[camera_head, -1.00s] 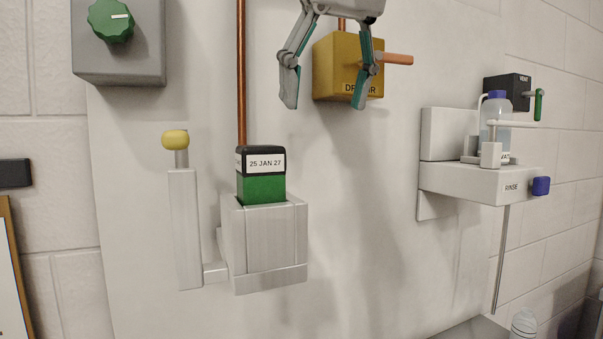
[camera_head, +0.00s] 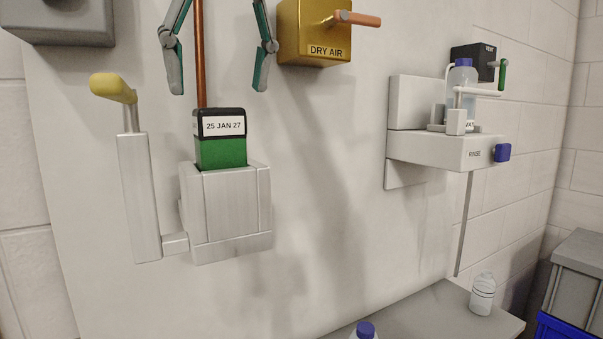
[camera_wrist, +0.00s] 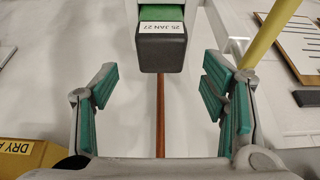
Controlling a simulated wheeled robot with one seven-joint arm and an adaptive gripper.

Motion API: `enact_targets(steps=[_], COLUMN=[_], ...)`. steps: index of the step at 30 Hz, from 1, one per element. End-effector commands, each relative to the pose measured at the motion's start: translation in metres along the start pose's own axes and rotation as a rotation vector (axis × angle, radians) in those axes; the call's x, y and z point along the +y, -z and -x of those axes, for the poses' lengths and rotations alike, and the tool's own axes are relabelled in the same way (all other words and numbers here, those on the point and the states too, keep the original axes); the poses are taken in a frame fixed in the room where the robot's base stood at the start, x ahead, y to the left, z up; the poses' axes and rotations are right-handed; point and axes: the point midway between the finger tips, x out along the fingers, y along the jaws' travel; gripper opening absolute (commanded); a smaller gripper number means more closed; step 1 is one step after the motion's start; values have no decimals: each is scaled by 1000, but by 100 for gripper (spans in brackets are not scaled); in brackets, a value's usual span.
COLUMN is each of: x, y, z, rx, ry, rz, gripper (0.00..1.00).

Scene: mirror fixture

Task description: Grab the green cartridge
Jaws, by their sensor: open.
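The green cartridge (camera_head: 221,150) has a black cap and a white label reading "25 JAN 27". It stands upright in a pale metal holder (camera_head: 228,215) on the wall, with its lower part hidden inside. My gripper (camera_head: 218,88) is open, its two fingers apart above the cartridge, one to each side of it in the head view. In the wrist view the cartridge's black cap (camera_wrist: 161,50) lies ahead of my gripper (camera_wrist: 160,105), centred between the open fingers. Nothing is between the fingers except the copper pipe in the background.
A yellow-handled lever (camera_head: 113,88) stands left of the holder. A copper pipe (camera_head: 199,50) runs up behind the cartridge. A yellow DRY AIR box (camera_head: 315,32) with an orange handle is close right of my gripper. A rinse shelf (camera_head: 440,150) is further right.

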Motion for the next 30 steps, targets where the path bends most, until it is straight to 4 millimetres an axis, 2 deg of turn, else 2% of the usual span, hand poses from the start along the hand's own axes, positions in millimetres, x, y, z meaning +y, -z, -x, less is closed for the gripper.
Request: enact_targets(steps=[8, 21, 29, 30], x=[0, -1, -1, -1], y=[-2, -10, -9, -9], z=[-14, -59, -61, -61], rx=[0, 0, 2, 2], ry=[0, 1, 1, 1], rz=[0, 0, 0, 0], gripper=[67, 67, 67, 60])
